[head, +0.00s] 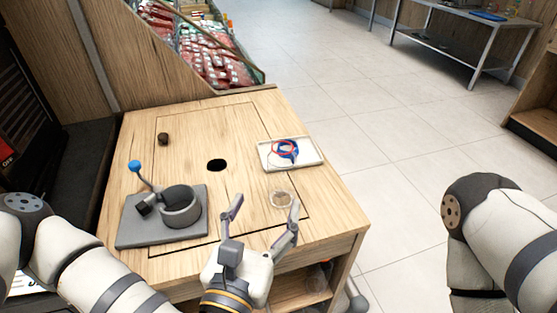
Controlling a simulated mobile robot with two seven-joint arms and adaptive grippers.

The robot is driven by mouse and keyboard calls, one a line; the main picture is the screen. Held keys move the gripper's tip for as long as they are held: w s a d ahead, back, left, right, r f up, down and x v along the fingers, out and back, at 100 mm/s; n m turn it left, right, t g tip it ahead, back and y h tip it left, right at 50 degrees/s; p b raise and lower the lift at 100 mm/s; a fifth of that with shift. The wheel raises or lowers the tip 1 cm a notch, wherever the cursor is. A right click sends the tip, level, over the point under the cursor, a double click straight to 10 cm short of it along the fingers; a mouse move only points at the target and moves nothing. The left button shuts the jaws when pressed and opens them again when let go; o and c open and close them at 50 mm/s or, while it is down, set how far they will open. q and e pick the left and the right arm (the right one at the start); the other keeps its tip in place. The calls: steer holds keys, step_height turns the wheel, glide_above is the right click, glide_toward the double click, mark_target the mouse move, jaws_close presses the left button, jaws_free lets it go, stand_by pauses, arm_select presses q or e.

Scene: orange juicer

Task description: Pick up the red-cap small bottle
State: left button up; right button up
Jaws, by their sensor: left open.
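I cannot make out a red-cap small bottle clearly in the head view. A small clear round item (281,199), like a glass or jar, is on the wooden table (225,125) near its right front. My left gripper (265,208) is over the table's front part with its two fingers spread wide and empty. The clear item shows between the fingers, close to the right one; I cannot tell whether they touch. My right arm shows at the right edge, but its gripper is out of the picture.
A grey juicer (181,208) with a blue-knobbed lever stands at left on a grey base. A white tray (308,161) holds red and blue looped items. A small dark object (163,139) and a round hole (216,165) are farther back. The table's right edge is clear.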

mark_target(278, 172)
arm_select(q)
steer(key=x, duration=0.7)
steer(key=r+p+x, duration=0.1)
steer(key=x, duration=0.3)
steer(key=shift+w, duration=0.15)
steer(key=c, duration=1.1)
